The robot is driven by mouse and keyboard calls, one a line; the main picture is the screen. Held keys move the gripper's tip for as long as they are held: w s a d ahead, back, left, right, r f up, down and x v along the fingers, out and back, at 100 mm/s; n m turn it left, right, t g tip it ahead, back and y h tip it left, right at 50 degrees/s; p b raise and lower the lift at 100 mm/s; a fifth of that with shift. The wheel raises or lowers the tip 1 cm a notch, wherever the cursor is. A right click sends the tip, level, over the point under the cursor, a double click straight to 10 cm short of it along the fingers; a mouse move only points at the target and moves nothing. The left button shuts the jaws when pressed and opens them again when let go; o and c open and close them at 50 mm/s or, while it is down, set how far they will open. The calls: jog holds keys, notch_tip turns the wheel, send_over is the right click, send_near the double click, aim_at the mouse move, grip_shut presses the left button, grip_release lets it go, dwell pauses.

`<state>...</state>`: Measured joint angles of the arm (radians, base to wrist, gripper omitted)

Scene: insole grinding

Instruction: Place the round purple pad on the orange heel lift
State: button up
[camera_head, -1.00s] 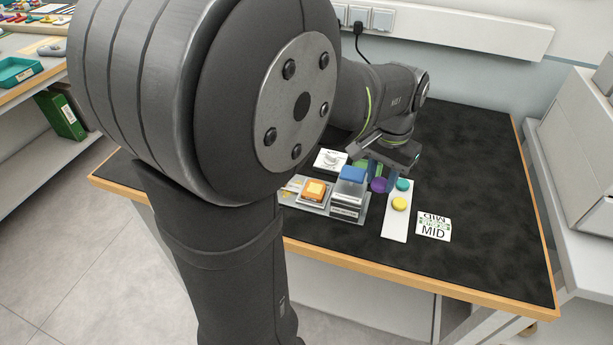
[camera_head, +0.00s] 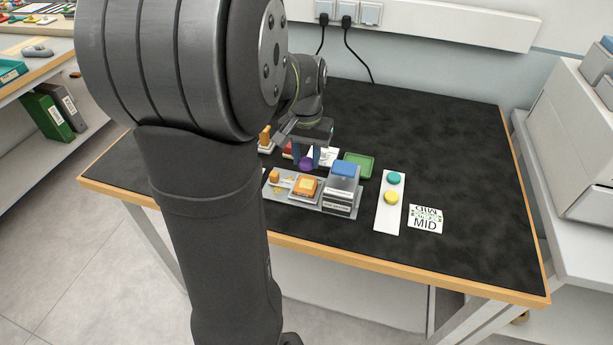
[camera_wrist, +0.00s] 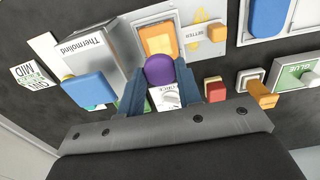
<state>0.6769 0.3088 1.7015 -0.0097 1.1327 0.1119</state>
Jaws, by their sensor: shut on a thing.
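My gripper (camera_head: 306,157) is shut on the round purple pad (camera_head: 306,164) and holds it up behind the orange heel lift. In the wrist view the pad (camera_wrist: 159,70) sits between the two blue-grey fingers of the gripper (camera_wrist: 160,84). The orange heel lift (camera_head: 305,188) has a paler top and sits on a light grey platform, left of the blue-topped machine. In the wrist view the heel lift (camera_wrist: 158,38) lies just beyond the pad, its near edge partly hidden by it. Any gap in height between them is hard to judge.
The grey Thermolino machine (camera_head: 341,190) with its blue top (camera_head: 344,169) stands close right of the heel lift. A green tray (camera_head: 358,166) is behind it. A white strip (camera_head: 384,220) holds a teal pad (camera_head: 395,179) and a yellow pad (camera_head: 391,198). The black mat's right side is clear.

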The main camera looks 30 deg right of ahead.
aim_at(307, 183)
jog(key=shift+f, duration=2.95)
jog(key=shift+f, duration=0.15)
jog(key=o, duration=0.9)
notch_tip(307, 183, up, 12)
jog(key=shift+r, duration=0.15)
